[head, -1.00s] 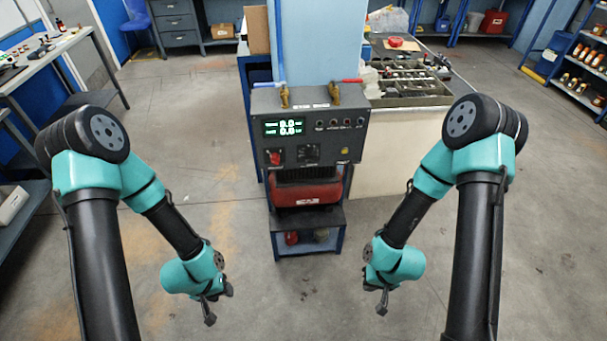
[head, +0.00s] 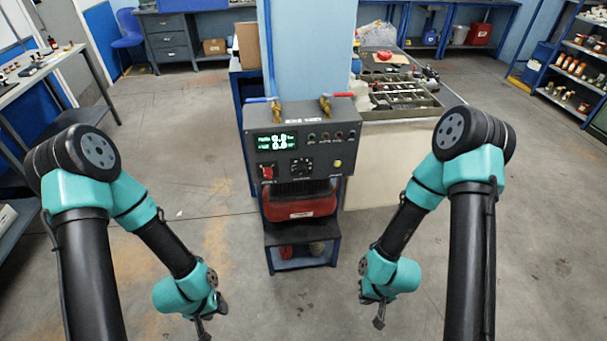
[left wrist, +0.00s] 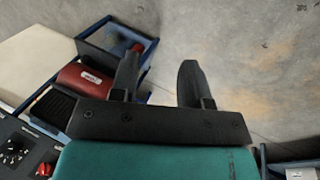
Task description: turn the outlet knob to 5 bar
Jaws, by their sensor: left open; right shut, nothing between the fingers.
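The grey control box (head: 300,145) stands ahead of me on a blue-framed stand. Its front has a black dial knob (head: 301,166) in the middle, with a red knob (head: 267,172) to its left. The lit display (head: 277,141) shows two rows of green-white digits, too small to read surely. In the left wrist view, the black dial knob (left wrist: 14,152) and the red knob (left wrist: 45,170) show at lower left. My left gripper (head: 203,330) is open and empty, low and left of the stand. My right gripper (head: 379,322) is shut and empty, low and right. Neither touches the box.
Two brass valves, one with a blue lever (head: 262,100) and one with a red lever (head: 342,95), stand on top of the box. A red case (head: 300,205) sits below it. A workbench with a parts tray (head: 400,98) stands behind right. The floor before the stand is clear.

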